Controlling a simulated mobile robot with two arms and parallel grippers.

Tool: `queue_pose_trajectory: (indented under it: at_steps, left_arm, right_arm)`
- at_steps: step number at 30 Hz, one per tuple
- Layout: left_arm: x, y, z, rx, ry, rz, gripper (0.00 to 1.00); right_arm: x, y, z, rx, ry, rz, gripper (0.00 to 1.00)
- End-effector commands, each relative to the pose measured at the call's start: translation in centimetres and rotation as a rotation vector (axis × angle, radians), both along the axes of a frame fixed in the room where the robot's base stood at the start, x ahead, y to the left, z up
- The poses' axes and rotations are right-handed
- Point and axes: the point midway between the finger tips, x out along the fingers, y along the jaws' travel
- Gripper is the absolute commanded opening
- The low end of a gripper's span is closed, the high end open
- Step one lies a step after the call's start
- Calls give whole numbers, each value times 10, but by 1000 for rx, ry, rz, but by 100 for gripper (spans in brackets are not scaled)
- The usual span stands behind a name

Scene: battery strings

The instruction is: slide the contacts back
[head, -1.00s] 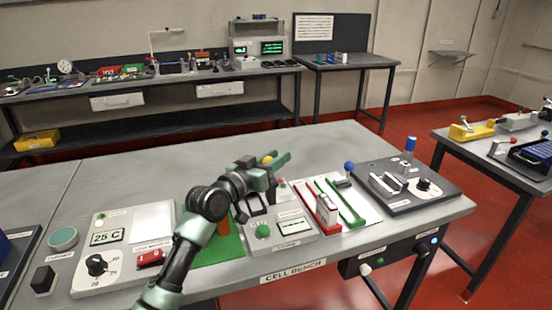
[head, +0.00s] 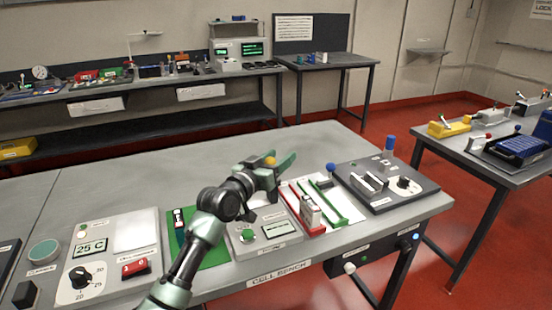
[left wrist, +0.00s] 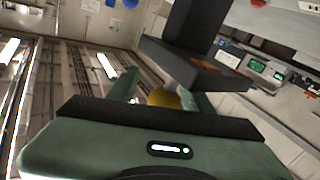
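The labels do not let me tell which parts are the contacts. On the bench's right, a dark fixture (head: 415,201) carries pale blocks (head: 369,184), a black dial and an upright blue-topped handle (head: 389,146). Beside it are a red-edged tray (head: 294,207) with a pale block (head: 310,211), a green strip (head: 329,203) and a blue ball knob (head: 330,167). My left gripper (head: 281,164) is above the bench, left of these and apart from them. Its fingers look spread; a yellow round thing (left wrist: 163,97) shows between them, its attachment unclear. My right gripper is out of view.
A meter box (head: 262,236) and green mat (head: 215,252) lie below my left arm. A temperature panel (head: 100,225) with a red switch is at left. The bench's back (head: 130,180) is clear. A side table (head: 480,163) stands at right. A dark block (left wrist: 195,70) fills the upper wrist view.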

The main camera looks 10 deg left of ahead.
Motion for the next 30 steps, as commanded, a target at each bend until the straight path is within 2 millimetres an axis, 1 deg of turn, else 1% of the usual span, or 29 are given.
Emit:
queue_pose_trajectory:
  at_steps: [8,11,14,21,25,30]
  left_arm:
    - [-1,1,0,0,0,1,50]
    - [-6,4,-1,0,0,1,50]
    - [-19,9,-1,1,0,1,50]
    - [-55,23,-2,2,-1,1,50]
    - [-67,27,-1,3,1,0,50]
    - [-72,29,-1,1,2,0,50]
  right_arm:
    - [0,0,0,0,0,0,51]
    - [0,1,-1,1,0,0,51]
    - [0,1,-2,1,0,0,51]
    - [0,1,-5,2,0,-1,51]
    - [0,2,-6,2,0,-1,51]
    - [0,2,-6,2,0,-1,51]
